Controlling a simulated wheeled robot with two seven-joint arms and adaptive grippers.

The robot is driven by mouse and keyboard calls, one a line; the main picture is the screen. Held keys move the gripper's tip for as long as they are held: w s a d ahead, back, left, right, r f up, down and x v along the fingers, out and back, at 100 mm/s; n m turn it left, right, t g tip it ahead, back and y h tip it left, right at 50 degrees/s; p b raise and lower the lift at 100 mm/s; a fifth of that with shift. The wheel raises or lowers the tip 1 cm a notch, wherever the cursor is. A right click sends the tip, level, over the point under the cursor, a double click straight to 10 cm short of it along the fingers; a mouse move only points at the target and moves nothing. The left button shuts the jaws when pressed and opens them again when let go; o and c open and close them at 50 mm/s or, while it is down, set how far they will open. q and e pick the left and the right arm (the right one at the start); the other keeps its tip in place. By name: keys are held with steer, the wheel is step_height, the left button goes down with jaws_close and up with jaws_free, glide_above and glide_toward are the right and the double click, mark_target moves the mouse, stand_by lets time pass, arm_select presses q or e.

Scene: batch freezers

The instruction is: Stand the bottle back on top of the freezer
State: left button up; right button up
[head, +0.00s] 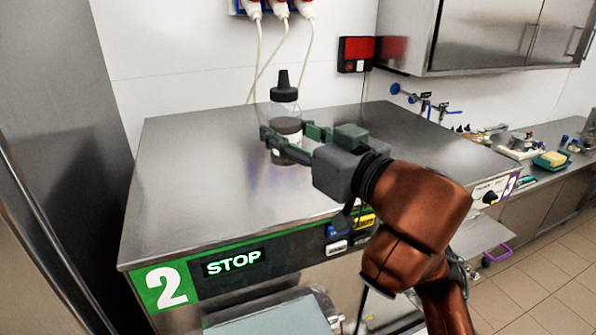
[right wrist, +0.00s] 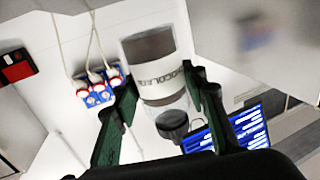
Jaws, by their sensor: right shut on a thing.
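The bottle (head: 286,111) is clear with a black nozzle cap, dark contents and a pale label. It is upright over the steel top of the freezer (head: 200,190), the one marked 2. My right gripper (head: 287,131) is shut on the bottle's body, with a finger on either side. The fingers hide part of the body, and I cannot tell whether its base touches the top. In the right wrist view the bottle (right wrist: 160,83) lies between the green fingers of the gripper (right wrist: 165,82), its dark cap pointing down in the picture. My left gripper is not in view.
Plugs and cables (head: 280,10) hang on the wall behind. A red and black box (head: 355,54) is on the wall, near a steel cabinet (head: 480,35). The freezer top is bare around the bottle. A counter (head: 540,165) with small items is at the right.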

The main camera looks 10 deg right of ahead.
steer(key=w+d+f, duration=0.1)
steer(key=w+f, duration=0.2)
steer(key=w+d+f+p, duration=0.1)
steer(key=w+f, duration=0.3)
steer(key=w+d+f, duration=0.2)
steer(key=w+f, duration=0.1)
steer(key=f, duration=0.1)
steer(key=shift+w, duration=0.15)
steer(key=shift+d+f, duration=0.1)
steer(key=shift+f, duration=0.15)
steer(key=shift+f, duration=0.1)
steer(key=o, duration=1.3)
